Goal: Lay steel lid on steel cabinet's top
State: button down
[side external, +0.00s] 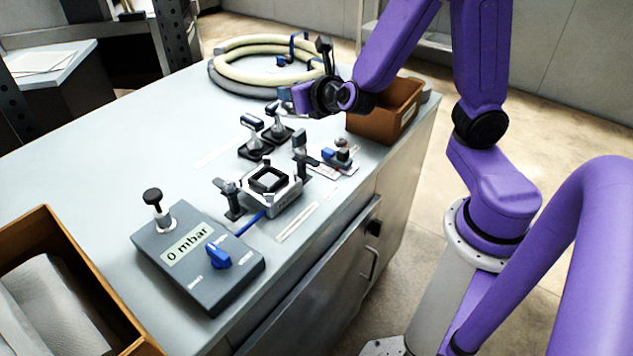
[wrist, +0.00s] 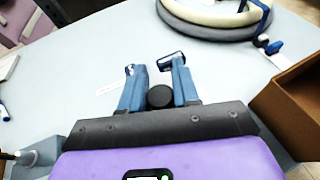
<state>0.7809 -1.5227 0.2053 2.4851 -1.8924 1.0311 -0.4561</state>
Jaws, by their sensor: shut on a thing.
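The small steel cabinet (side external: 285,197) stands near the middle of the bench, with a dark square frame (side external: 268,180) on its top. My gripper (side external: 298,98) is well behind it and to its right in the side external view, near the brown box. In the wrist view my gripper (wrist: 153,72) has its blue fingers on either side of a black round-ended thing (wrist: 160,96). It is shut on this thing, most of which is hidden. I cannot make out a steel lid for certain in either view.
Dark clamp posts (side external: 231,199) flank the cabinet. Two black-based handles (side external: 252,138) stand behind it. A grey control box (side external: 190,262) reads 0 mbar at the front. Coiled hoses (side external: 225,75) lie at the back, and an open brown box (side external: 383,127) stands at the right edge.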

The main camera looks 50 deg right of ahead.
jog(key=w+a+n+y, duration=0.2)
jog(key=a+n+y, duration=0.15)
jog(key=a, duration=0.65)
send_over(212, 166)
jog(key=shift+t+y, duration=0.3)
jog(key=shift+y, duration=0.15)
notch_tip(212, 166, down, 10)
jog(key=shift+s+d, duration=0.1)
jog(key=shift+d, duration=0.05)
jog(key=shift+f, duration=1.7)
jog(key=shift+f, duration=0.65)
jog(key=c, duration=0.8)
grip_release()
jog(key=shift+f, duration=0.1)
